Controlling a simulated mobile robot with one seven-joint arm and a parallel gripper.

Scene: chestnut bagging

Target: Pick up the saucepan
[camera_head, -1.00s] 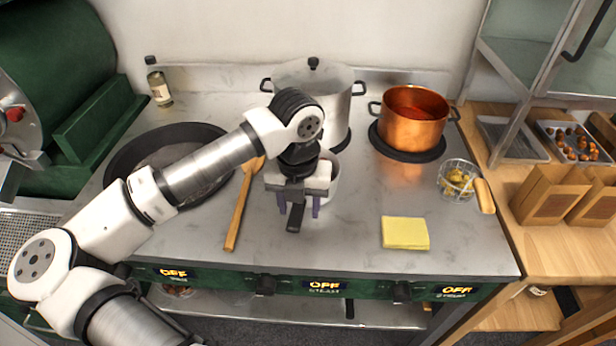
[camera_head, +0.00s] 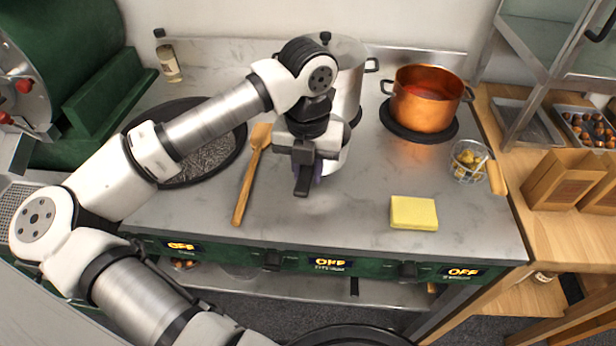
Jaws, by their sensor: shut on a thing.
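The saucepan (camera_head: 339,161) is a small pale vessel on or just above the grey counter, in front of the tall pot. My gripper (camera_head: 311,170) is in front of it and covers most of it, pointing down. Only the saucepan's right side shows as a pale curve. The gripper's purple fingers are shut on the saucepan, partly hidden behind a dark part. The exact grip and the saucepan's clearance above the counter cannot be told.
A tall steel pot (camera_head: 349,82) stands behind, and a copper pot (camera_head: 426,103) to the right. A wooden spatula (camera_head: 247,183) lies left. A yellow sponge (camera_head: 414,212) and a wire basket (camera_head: 468,160) are right. A wide dark pan (camera_head: 233,159) is partly behind my arm.

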